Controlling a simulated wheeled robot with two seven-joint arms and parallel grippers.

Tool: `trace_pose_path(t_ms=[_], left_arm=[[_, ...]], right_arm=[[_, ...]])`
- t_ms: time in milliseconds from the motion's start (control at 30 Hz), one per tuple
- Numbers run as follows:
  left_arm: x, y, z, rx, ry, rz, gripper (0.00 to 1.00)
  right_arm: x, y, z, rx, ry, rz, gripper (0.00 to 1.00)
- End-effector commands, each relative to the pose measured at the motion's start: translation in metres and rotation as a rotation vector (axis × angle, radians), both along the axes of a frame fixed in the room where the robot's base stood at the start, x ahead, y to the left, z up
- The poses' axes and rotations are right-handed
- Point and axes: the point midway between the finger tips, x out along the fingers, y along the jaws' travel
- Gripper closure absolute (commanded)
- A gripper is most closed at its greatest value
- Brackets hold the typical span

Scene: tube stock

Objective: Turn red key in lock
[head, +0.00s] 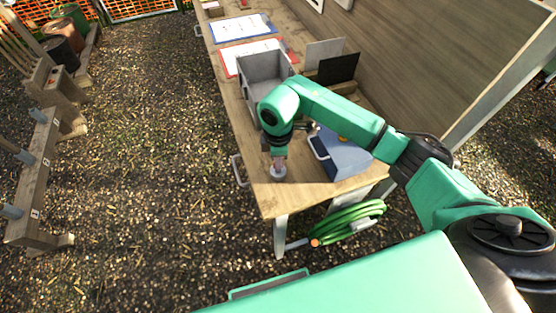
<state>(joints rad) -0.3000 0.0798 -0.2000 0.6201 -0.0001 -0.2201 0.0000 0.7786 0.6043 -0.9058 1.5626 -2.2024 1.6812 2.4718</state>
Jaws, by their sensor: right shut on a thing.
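My right gripper (278,160) points down over the near end of the wooden table. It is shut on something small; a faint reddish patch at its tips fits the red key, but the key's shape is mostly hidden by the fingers. Directly under the fingertips is a small round grey piece (278,174) at the tabletop, which looks like the lock. How far the key sits in it, and at what angle, I cannot tell. My left gripper is not in view.
A blue-grey box (345,157) stands on the table (262,200) just right of the gripper. A grey open bin (245,92) is behind it, with clipboards (240,28) farther back. A green hose (345,222) hangs below the table's near end. Gravel ground lies left.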

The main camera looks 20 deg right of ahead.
Motion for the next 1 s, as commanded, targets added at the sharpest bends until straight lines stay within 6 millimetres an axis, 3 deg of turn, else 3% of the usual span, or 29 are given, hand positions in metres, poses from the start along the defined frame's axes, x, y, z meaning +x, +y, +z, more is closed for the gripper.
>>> trace_pose_path(t_ms=[267,533,767,800,867,1000], left_arm=[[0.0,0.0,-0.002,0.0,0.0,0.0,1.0],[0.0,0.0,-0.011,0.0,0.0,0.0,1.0],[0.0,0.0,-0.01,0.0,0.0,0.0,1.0],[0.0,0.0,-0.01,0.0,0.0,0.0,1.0],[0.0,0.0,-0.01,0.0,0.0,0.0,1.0],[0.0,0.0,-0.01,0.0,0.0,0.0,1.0]], right_arm=[[0.0,0.0,-0.001,0.0,0.0,0.016,1.0],[0.0,0.0,-0.001,0.0,-0.001,0.246,1.0],[0.0,0.0,0.0,0.0,0.0,0.267,1.0],[0.0,0.0,0.0,0.0,0.0,0.267,0.79],[0.0,0.0,0.0,0.0,0.0,0.267,0.59],[0.0,0.0,0.0,0.0,0.0,0.266,0.59]])
